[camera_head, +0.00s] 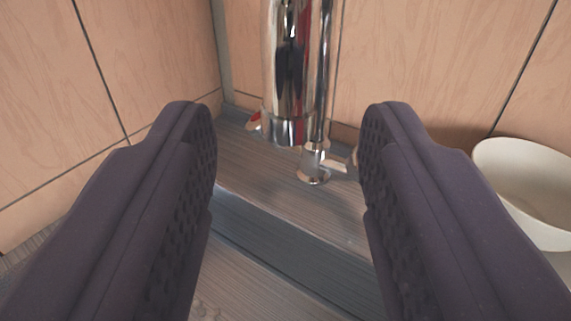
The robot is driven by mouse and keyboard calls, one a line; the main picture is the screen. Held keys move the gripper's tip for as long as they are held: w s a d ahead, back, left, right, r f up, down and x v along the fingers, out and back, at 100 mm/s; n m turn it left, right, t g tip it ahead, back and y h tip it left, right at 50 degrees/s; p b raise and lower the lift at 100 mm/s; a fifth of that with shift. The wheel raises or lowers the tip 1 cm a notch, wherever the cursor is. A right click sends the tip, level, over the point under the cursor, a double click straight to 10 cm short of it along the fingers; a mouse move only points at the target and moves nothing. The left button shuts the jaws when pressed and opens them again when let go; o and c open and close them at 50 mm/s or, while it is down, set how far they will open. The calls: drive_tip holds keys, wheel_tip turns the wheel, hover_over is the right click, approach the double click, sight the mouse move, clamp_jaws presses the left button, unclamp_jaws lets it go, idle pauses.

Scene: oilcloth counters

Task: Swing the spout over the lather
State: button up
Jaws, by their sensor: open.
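My gripper (288,112) is open, with its two dark ridged fingers on either side of the picture and nothing between them. Beyond the fingertips, in the gap, stands a wide shiny chrome cylinder (288,60). A thin upright chrome pipe (323,75) runs along its right side down to a small round chrome foot (313,172) on the grey counter. A short lever-like piece (336,165) sticks out right from the foot. The upper parts of the chrome pieces are cut off by the picture's top, so I cannot make out the spout. I cannot clearly identify any lather.
A cream bowl (525,180) stands at the right, partly behind my right finger. Wood-patterned tiled walls (150,50) meet in a corner behind the chrome pieces. A small red piece (254,121) shows at the cylinder's lower left. The grey counter (270,190) has a step across its front.

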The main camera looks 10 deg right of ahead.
sight(290, 104)
drive_tip(key=b+x, duration=0.1)
drive_tip(key=x, duration=0.6)
drive_tip(key=shift+w+d, duration=0.1)
drive_tip(key=shift+w, duration=0.2)
clamp_jaws()
